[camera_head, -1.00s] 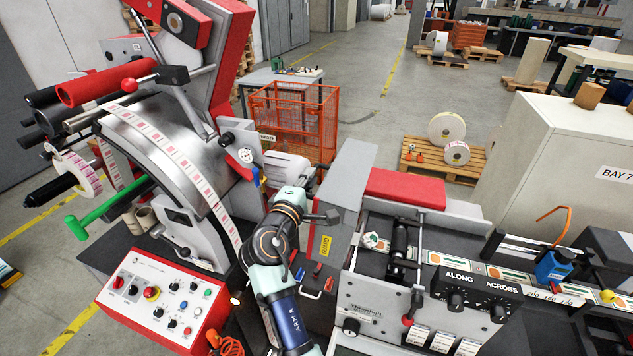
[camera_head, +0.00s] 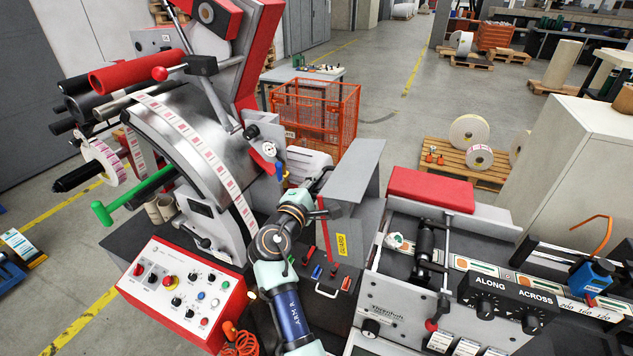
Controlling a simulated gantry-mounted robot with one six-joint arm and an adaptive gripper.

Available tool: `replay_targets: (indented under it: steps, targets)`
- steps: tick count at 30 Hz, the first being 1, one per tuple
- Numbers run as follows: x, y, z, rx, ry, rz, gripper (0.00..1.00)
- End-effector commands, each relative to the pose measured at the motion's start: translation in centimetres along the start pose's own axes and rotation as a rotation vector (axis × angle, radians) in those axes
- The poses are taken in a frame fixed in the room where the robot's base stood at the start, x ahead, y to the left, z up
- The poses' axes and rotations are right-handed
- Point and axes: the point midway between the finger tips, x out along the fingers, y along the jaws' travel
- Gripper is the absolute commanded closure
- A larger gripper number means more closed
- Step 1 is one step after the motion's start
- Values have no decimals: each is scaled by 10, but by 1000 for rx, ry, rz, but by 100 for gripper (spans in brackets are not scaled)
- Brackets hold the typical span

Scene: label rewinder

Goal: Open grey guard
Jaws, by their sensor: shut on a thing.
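The grey guard (camera_head: 354,165) is a box-like cover in the middle of the machine, left of the red block. A yellow label (camera_head: 342,244) is on the front below its panel. The panel slants, with its left edge by my gripper. My gripper (camera_head: 326,194) is at that left edge and is shut on the guard. The fingertips are small and partly hidden, so the exact grip point is unclear. My arm reaches up from the bottom of the view.
The red control box (camera_head: 182,298) stands at lower left. The curved metal label plate (camera_head: 195,130) is left of my arm. The red block (camera_head: 432,189) and the ALONG/ACROSS panel (camera_head: 507,300) are to the right. An orange mesh bin (camera_head: 325,110) stands behind.

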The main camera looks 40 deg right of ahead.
Motion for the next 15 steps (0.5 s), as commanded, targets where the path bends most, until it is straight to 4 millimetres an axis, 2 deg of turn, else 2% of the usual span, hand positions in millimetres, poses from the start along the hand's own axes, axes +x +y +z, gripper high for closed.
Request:
replay_targets:
  steps: [1,2,6,15]
  targets:
    - [0,1,1,1,-1,1,100]
    - [0,1,1,1,-1,1,81]
    - [0,0,1,1,-1,0,61]
    - [-2,0,0,1,-1,0,61]
